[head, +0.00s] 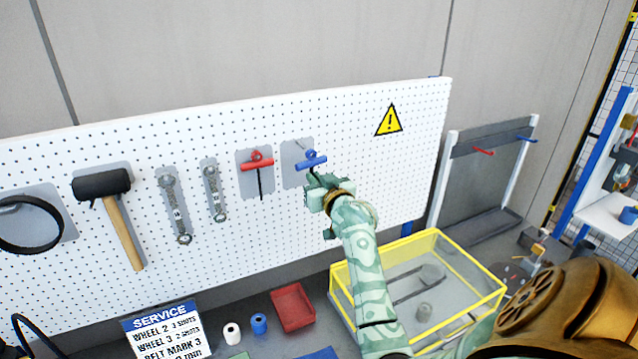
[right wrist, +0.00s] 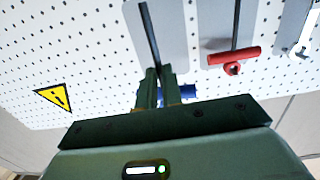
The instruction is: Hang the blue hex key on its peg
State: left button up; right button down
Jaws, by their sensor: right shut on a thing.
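The blue hex key (head: 311,160) has a T-shaped handle with a hanging loop on top and stands upright in front of its pale grey backing plate (head: 291,175). A small peg (head: 300,145) shows up and left of the handle in the head view. My right gripper (head: 317,182) is shut on the key just below its handle. In the right wrist view the fingers (right wrist: 158,88) close around the dark shaft (right wrist: 148,30), and the blue handle (right wrist: 186,92) is partly hidden behind them. I cannot tell whether the loop touches the peg. My left gripper is out of view.
A red hex key (head: 257,163) hangs just left on the white pegboard (head: 340,130). Wrenches, a mallet (head: 110,190) and a black ring hang farther left. A yellow-edged clear bin (head: 470,300) stands below my right arm.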

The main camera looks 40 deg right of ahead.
jog(key=shift+x, duration=3.25)
jog(key=shift+r, duration=0.1)
jog(key=shift+a, duration=0.1)
jog(key=c, duration=1.5)
grip_release()
